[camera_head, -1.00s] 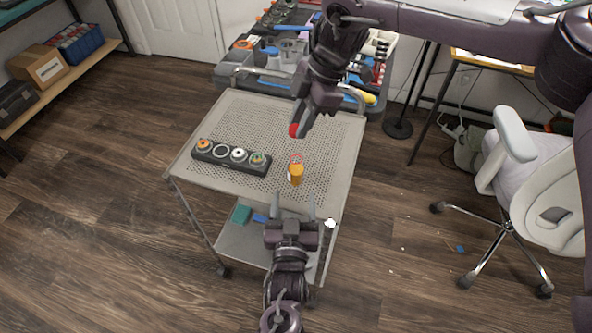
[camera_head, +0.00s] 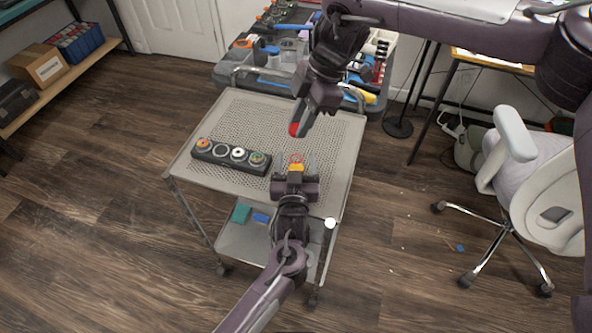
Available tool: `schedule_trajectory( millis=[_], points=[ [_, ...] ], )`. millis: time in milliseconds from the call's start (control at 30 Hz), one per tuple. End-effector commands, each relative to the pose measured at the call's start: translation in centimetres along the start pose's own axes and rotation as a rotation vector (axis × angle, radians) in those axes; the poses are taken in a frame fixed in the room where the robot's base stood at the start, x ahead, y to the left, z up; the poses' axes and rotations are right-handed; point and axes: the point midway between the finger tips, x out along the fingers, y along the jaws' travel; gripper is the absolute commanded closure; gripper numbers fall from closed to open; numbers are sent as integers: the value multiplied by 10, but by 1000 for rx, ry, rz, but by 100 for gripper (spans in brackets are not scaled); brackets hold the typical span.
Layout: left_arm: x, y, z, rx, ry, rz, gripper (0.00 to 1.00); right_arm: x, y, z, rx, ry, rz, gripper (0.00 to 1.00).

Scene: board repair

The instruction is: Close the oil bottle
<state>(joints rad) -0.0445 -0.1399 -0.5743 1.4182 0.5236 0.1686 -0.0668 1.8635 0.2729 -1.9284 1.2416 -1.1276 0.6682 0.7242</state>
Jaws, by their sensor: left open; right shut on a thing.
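The oil bottle (camera_head: 297,165) is orange with a red ring at its top and stands on the perforated top of the cart (camera_head: 232,115). My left gripper (camera_head: 296,160) is open, with its fingers on either side of the bottle, and it hides the lower part. I cannot tell whether the fingers touch it. My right gripper (camera_head: 301,125) is shut on a red cap (camera_head: 294,129), held above the cart top, behind the bottle and apart from it.
A dark holder (camera_head: 232,156) with several round spools or rolls lies on the cart left of the bottle. A cluttered tool case (camera_head: 228,75) stands behind the cart. An office chair (camera_head: 535,170) is on the right. The cart's back left is clear.

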Motion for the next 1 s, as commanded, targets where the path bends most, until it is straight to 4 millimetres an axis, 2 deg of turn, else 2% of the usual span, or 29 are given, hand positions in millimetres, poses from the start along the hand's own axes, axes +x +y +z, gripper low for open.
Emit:
schedule_trajectory(
  millis=[133,600,733,1000],
  points=[
    [0,0,0,0,0,0,40,0,0,0,0,0,0,96],
    [0,0,0,0,0,0,100,0,0,0,0,0,0,96],
    [0,0,0,0,0,0,100,5,0,2,1,1,-1,96],
    [0,0,0,0,1,0,100,40,0,17,2,8,-1,96]
  ],
)
